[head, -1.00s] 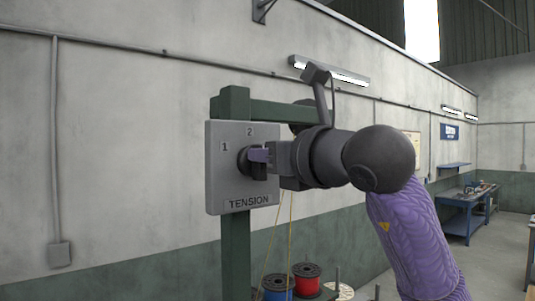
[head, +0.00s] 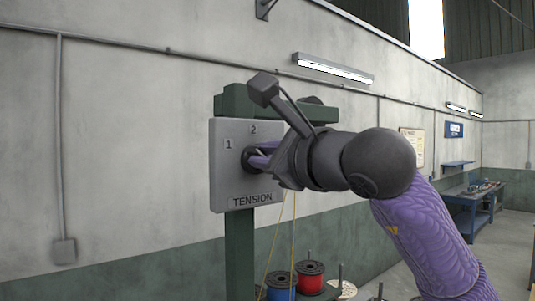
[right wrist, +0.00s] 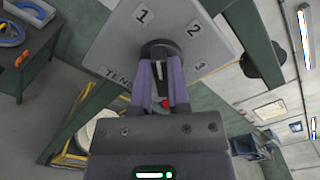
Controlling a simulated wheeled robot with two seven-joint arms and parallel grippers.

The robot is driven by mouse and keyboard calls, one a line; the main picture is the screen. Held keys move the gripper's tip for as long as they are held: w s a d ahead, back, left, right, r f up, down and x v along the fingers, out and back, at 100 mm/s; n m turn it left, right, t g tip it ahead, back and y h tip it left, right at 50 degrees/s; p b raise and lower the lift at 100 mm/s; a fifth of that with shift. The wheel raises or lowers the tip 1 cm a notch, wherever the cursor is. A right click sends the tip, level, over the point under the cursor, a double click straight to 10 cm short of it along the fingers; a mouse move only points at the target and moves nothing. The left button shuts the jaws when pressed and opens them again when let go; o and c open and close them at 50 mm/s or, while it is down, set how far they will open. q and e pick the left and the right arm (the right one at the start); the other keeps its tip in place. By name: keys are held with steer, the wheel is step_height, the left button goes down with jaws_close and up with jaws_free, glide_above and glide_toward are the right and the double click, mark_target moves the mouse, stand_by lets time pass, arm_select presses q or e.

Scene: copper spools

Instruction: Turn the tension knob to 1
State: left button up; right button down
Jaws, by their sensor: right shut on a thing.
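The tension panel (head: 228,180) is a grey plate marked TENSION, with 1 and 2 showing in the head view. The right wrist view shows the panel (right wrist: 118,48) with 1, 2 and 3. The dark round knob (right wrist: 160,47) sits on the panel below these numbers. My right gripper (head: 252,158) is at the panel, its purple fingers shut on the knob. In the right wrist view the fingers (right wrist: 160,80) lie on both sides of the knob's grip. Where the knob points is unclear, as the fingers and wrist cover much of it. My left gripper is out of view.
A green post (head: 239,245) carries the panel in front of a pale wall. A blue spool (head: 279,286) and a red spool (head: 310,277) stand below, with thin yellow strands running up. A blue workbench (head: 470,205) stands farther right.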

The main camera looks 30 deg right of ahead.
steer(key=shift+n, duration=0.9)
steer(key=shift+a+f, duration=0.1)
steer(key=c, duration=0.6)
jaws_free()
steer(key=s+b, duration=0.3)
steer(key=s, duration=0.7)
steer(key=shift+d+b, duration=0.4)
